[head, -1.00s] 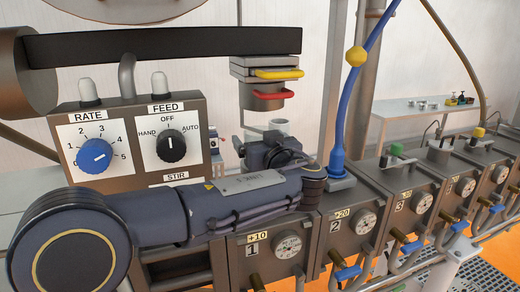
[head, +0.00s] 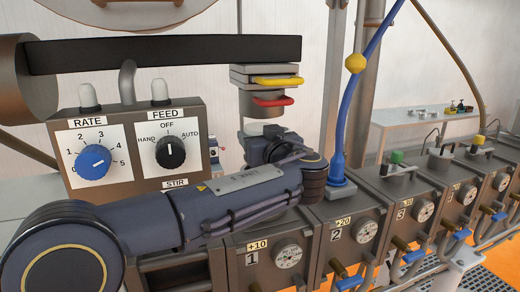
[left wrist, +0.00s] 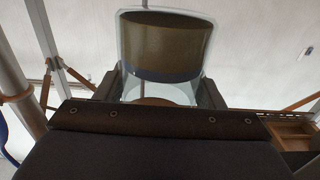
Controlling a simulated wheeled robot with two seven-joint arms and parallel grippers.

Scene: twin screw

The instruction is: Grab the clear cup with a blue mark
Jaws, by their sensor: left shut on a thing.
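The clear cup (left wrist: 158,74) with a dark blue band fills the top middle of the left wrist view. A brown mass shows in or through its upper part; I cannot tell which. My left gripper (left wrist: 160,92) has a dark finger on each side of the cup and is shut on it. In the head view, the wrist of my left arm (head: 270,150) is just below the yellow and red handled block, and the cup is hidden behind it. My right gripper is not in view.
The grey control box (head: 126,150) with RATE and FEED dials stands left of my wrist. The block with yellow and red handles (head: 266,90) hangs above it. A blue hose (head: 340,150) rises to the right, by a row of numbered grey barrel units (head: 356,228).

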